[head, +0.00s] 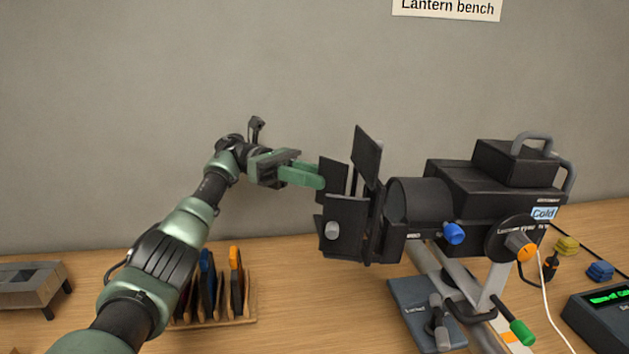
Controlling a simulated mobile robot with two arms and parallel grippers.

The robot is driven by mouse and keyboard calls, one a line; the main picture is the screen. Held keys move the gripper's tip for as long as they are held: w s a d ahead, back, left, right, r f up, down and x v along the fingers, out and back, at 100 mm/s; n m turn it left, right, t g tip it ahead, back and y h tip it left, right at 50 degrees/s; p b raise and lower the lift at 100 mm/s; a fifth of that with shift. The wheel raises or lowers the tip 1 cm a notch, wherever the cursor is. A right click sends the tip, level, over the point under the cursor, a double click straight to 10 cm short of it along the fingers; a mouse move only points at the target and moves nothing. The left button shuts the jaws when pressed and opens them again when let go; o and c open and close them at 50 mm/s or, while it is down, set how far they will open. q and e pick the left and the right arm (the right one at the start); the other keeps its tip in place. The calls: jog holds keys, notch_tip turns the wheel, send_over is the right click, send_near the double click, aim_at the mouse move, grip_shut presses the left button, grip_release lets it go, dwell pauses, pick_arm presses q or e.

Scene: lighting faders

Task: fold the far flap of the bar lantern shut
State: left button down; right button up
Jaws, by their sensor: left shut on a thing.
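The bar lantern (408,200) is a black lamp on a stand at the right of the head view, its front facing left. Several dark flaps surround its front. The top flap (367,153) stands tilted upward. The near flap (345,228) bears a round grey knob. The far flap (334,174) shows behind and above it, partly hidden. My left gripper (318,181) reaches in from the left, its green fingers shut at the outer edge of the far flap. The exact grip is small in the picture. My right gripper is not in view.
A wooden rack (239,319) with several upright coloured-tab pieces stands below my left arm. A dark blue mat (408,297) lies under the lantern's stand. A display box (603,318) sits at the right. A grey device (28,285) is at the far left. The wall is behind.

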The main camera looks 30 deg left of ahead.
pick_arm(q)
jog(key=shift+w, duration=0.1)
dwell(0.3)
jog(key=c, duration=1.3)
grip_release()
jog(key=shift+w+d, duration=0.1)
notch_tip(320, 180, up, 20)
jog(key=p, duration=0.6)
